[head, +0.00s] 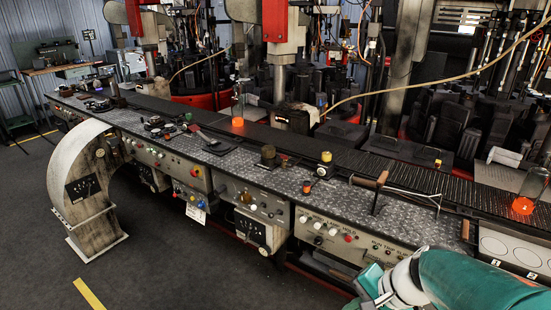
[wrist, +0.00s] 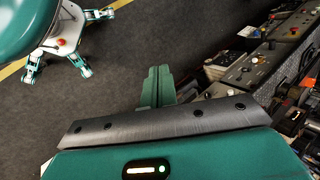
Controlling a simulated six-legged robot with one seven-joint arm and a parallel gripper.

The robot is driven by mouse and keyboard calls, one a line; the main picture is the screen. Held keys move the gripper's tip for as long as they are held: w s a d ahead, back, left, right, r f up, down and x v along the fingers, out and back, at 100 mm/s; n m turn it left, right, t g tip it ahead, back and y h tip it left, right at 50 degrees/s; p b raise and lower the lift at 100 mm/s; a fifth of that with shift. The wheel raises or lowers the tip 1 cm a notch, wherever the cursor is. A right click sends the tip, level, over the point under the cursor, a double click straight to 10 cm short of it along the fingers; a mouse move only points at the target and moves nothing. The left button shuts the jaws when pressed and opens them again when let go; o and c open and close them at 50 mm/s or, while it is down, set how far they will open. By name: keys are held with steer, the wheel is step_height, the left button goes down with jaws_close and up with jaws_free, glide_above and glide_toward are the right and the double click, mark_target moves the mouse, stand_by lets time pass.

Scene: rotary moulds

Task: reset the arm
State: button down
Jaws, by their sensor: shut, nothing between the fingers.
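My teal arm reaches into the lower right of the head view, in front of the long machine bench (head: 250,165). In the wrist view my gripper (wrist: 158,72) points away from the camera. Its two green fingers are together and hold nothing. Dark grey floor shows behind the fingertips, and they appear apart from the bench. In the head view the gripper is mostly cut off by the bottom edge, so its fingers are not clear there.
A glowing orange bottle (head: 238,110) stands on the dark conveyor (head: 340,140); another (head: 525,200) is at far right. A curved pale housing (head: 80,170) juts out at left. The floor (head: 170,260) in front is clear.

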steer(key=s+r+n+t+h, duration=0.2)
steer(key=s+r+n+h, duration=0.3)
steer(key=r+n, duration=0.4)
steer(key=shift+s+a+r+t, duration=0.3)
steer(key=shift+s+r, duration=0.2)
steer(key=shift+r, duration=0.25)
steer(key=shift+d, duration=0.1)
